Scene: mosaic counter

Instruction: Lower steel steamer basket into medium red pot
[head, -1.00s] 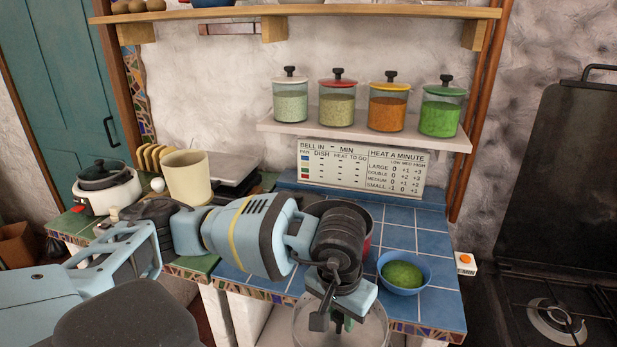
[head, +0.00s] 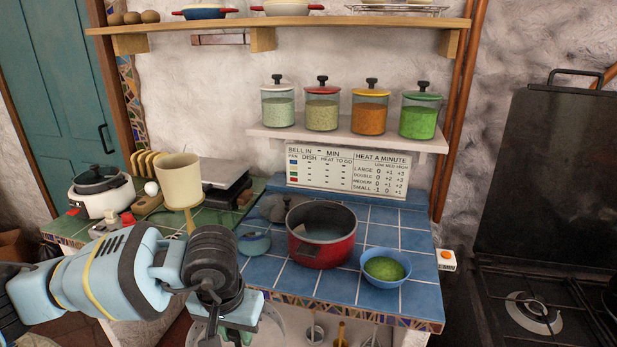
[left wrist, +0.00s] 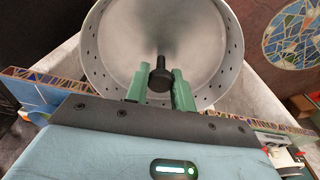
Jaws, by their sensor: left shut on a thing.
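The steel steamer basket (left wrist: 122,45) is a round, perforated metal bowl with a dark knob (left wrist: 160,76) on its central post. In the left wrist view, my left gripper (left wrist: 160,84) has its green fingers closed on that knob. In the head view, my left gripper (head: 228,332) is low at the bottom edge, in front of the counter. The basket there is mostly hidden or cut off. The medium red pot (head: 325,256) stands uncovered on the blue tiles, up and right of the gripper. No contents are clear inside it. My right gripper is not in view.
A blue bowl of green food (head: 385,278) stands right of the pot. A shelf (head: 345,135) with several jars hangs above. Blue tiles in front of the pot are clear.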

